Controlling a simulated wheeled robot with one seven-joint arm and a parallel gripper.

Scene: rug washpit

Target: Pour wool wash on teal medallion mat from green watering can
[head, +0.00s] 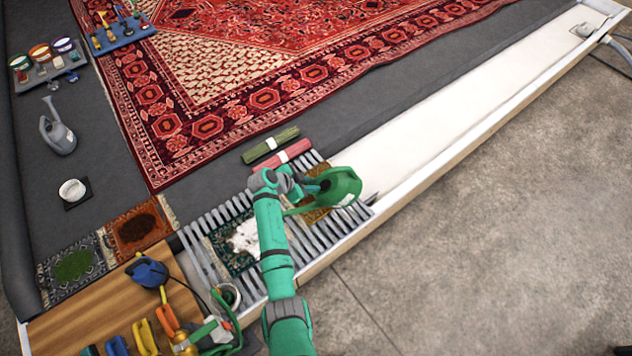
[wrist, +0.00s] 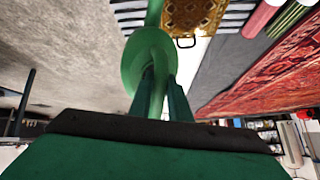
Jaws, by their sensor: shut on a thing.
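My gripper (head: 310,188) is shut on the green watering can (head: 342,187) and holds it above the slatted rack. The can's spout points down-left in the head view, toward the teal medallion mat (head: 220,238). The mat lies on the slats, with a white patch (head: 246,238) over much of its middle; my arm hides its right part. In the wrist view, the can (wrist: 142,58) sits between my gripper's fingers (wrist: 162,100). I cannot tell whether liquid is leaving the spout.
A gold patterned mat (wrist: 190,14) lies on the rack beneath the can. Rolled green (head: 270,144) and red (head: 282,153) mats lie behind the rack. A grey watering can (head: 58,135) stands far left. A wooden board (head: 105,315) with brushes and tools is at front left.

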